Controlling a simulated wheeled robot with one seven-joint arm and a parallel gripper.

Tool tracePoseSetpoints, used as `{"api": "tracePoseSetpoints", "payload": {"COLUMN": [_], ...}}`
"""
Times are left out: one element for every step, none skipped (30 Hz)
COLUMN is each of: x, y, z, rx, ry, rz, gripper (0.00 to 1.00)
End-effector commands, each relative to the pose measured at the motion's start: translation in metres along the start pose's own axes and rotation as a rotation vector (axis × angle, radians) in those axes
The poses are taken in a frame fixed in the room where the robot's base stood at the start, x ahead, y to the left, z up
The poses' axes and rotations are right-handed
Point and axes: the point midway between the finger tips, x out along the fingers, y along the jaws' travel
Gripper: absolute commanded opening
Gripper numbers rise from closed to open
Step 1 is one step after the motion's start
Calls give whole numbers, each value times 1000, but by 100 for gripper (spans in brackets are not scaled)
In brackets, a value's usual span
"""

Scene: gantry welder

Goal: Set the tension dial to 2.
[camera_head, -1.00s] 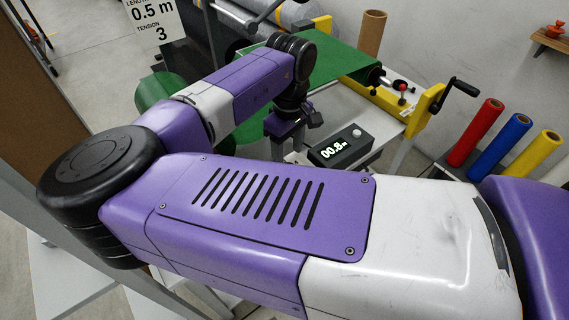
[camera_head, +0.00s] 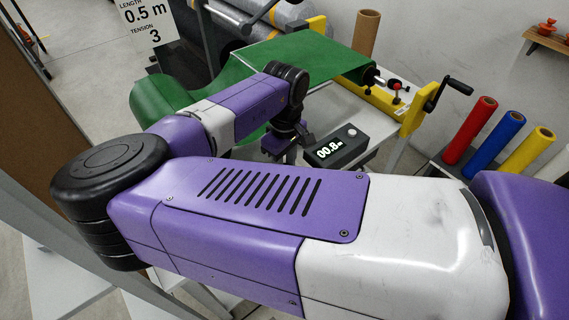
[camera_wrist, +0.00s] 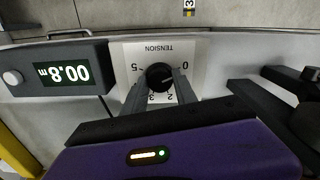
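The tension dial (camera_wrist: 159,77) is a round black knob on a white plate (camera_wrist: 130,55) marked TENSION, which appears upside down in the wrist view. The scale has 5 at the left, 0 at the right and 2 at the lower right. The knob's pointer cannot be read surely. My gripper (camera_wrist: 160,84) has its two grey fingers apart, one on each side of the knob at its lower edge. I cannot tell whether they touch it. In the head view my wrist hides the dial.
A black box with a 00.8 m display (camera_wrist: 66,75) stands beside the dial, also in the head view (camera_head: 335,149). A sign (camera_head: 148,22) reads length 0.5 m, tension 3. Green sheet (camera_head: 300,55), a yellow frame with crank (camera_head: 415,110) and coloured rolls (camera_head: 500,135) lie beyond.

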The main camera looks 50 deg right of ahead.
Motion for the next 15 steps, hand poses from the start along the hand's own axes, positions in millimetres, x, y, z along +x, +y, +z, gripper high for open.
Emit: {"api": "tracePoseSetpoints", "payload": {"x": [0,0,0,0,0,-1,-1,-1,-1,-2,-2,-2,-2,-2,-2], "y": [0,0,0,0,0,0,0,0,0,0,1,1,0,0,1], "z": [0,0,0,0,0,0,0,0,0,0,0,0,0,0,0], "rx": [0,0,1,2,5,10,15,22,31,42,54,72,87,105,130], "ry": [0,0,0,0,0,0,0,0,0,0,-1,-2,-2,-2,-2], "rz": [0,0,0,0,0,0,0,1,1,2,3,3,2,2,4], "gripper": [0,0,0,0,0,0,0,0,0,0,0,0,0,0,0]}}
